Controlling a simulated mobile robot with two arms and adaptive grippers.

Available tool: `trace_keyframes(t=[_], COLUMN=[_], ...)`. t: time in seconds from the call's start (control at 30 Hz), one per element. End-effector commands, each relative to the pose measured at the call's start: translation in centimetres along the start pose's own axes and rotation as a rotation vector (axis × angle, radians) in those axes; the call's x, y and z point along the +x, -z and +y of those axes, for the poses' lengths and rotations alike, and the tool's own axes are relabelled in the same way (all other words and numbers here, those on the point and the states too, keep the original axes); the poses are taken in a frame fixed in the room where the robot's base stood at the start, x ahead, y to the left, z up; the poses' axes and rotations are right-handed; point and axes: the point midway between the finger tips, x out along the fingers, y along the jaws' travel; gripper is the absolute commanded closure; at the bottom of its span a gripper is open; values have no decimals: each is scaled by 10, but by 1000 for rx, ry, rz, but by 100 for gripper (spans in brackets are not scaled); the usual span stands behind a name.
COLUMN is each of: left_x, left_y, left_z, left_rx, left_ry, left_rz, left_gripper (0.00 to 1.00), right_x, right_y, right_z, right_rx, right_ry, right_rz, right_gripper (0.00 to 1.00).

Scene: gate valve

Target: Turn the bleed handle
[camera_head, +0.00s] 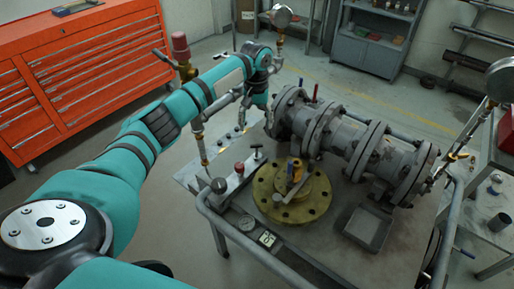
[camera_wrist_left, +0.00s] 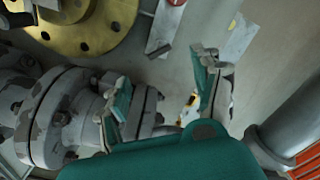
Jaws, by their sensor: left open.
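The grey flanged valve body (camera_head: 345,142) lies across the table, and its flanges fill the left of the left wrist view (camera_wrist_left: 60,115). A thin red handle (camera_head: 315,93) stands up by its left end. I cannot tell which of these is the bleed handle. My left gripper (camera_head: 264,106) is at the left end of the valve body. In the left wrist view its two fingers (camera_wrist_left: 163,92) are spread, with nothing held between them.
A brass flange (camera_head: 317,205) with a yellow fitting lies in the table's middle, near a grey tray (camera_head: 368,228). Tall gauge pipes (camera_head: 280,38) stand near my left arm. An orange tool cabinet (camera_head: 85,75) is at the left. Metal rails edge the table.

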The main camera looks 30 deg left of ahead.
Motion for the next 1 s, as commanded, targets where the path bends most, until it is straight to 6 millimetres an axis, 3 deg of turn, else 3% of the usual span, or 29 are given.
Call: trace_keyframes(t=[0.3, 0.5, 0.7, 1.0], left_x=[71, 107, 125, 128], left_y=[-1, -1, -1, 0], left_z=[0, 1, 1, 0], left_rx=[0, 1, 2, 1], left_ry=[2, 1, -1, 0], left_rz=[-3, -1, 0, 0], left_gripper=[34, 34, 34, 34], right_x=[-10, -11, -11, -11], right_y=[19, 25, 21, 15], right_z=[3, 4, 3, 4], right_rx=[0, 0, -1, -1], right_ry=[-3, -4, -4, -4], right_rz=[30, 39, 33, 22], right_gripper=[100, 100, 100, 100])
